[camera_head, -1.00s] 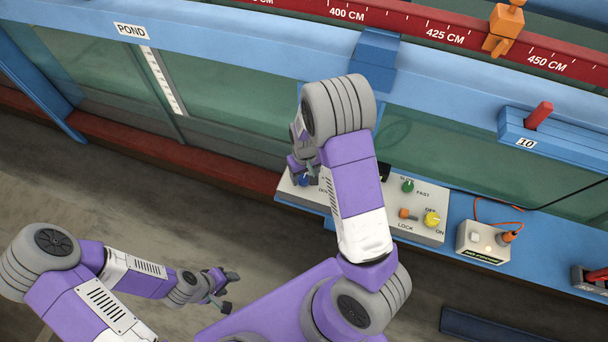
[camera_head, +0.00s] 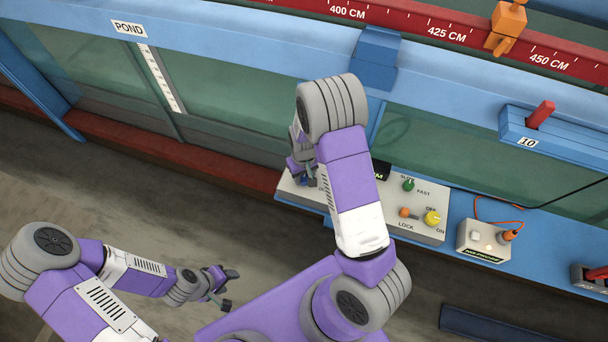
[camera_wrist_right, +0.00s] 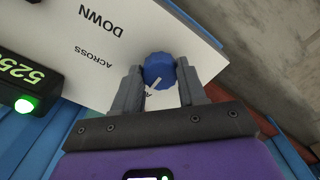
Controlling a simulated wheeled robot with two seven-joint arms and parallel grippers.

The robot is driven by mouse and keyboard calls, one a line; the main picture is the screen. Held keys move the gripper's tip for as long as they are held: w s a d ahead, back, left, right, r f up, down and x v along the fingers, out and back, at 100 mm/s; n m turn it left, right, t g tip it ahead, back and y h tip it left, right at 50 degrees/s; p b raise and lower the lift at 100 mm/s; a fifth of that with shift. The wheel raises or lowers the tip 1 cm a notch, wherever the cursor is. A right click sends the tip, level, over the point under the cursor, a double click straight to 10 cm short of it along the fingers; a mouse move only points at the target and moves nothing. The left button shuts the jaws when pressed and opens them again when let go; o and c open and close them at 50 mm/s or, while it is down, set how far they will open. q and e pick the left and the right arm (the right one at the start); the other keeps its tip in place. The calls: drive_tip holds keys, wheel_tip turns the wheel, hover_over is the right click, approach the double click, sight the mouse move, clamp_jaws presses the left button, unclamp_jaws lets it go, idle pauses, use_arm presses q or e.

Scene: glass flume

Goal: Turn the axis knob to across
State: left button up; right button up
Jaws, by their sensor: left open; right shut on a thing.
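The blue axis knob (camera_wrist_right: 159,69) sits on the white control panel (camera_wrist_right: 95,75) in the right wrist view. My right gripper (camera_wrist_right: 160,80) has its two grey fingers on either side of the knob and is shut on it. A white pointer line on the knob faces the gripper's side, down and slightly left. The panel reads DOWN and ACROSS; a third label beside the knob is mostly hidden. In the head view my right gripper (camera_head: 302,172) is at the panel's left end, partly behind my arm. My left gripper (camera_head: 229,288) is open and empty, away from the panel.
A display (camera_wrist_right: 30,85) with green digits is close to the right gripper. A small box (camera_head: 483,240) with an orange cable stands right of the panel.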

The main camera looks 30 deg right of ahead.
sight(303, 178)
drive_tip(key=shift+m, duration=0.3)
drive_tip(key=m, duration=0.3)
drive_tip(key=shift+m, duration=0.3)
drive_tip(key=shift+a+m+p, duration=0.1)
drive_tip(key=shift+m+p, duration=0.25)
drive_tip(key=shift+m, duration=1.85)
drive_tip(key=o, duration=1.1)
drive_tip(key=shift+c, duration=0.2)
wheel_tip(303, 178, up, 8)
drive_tip(key=shift+f, duration=0.2)
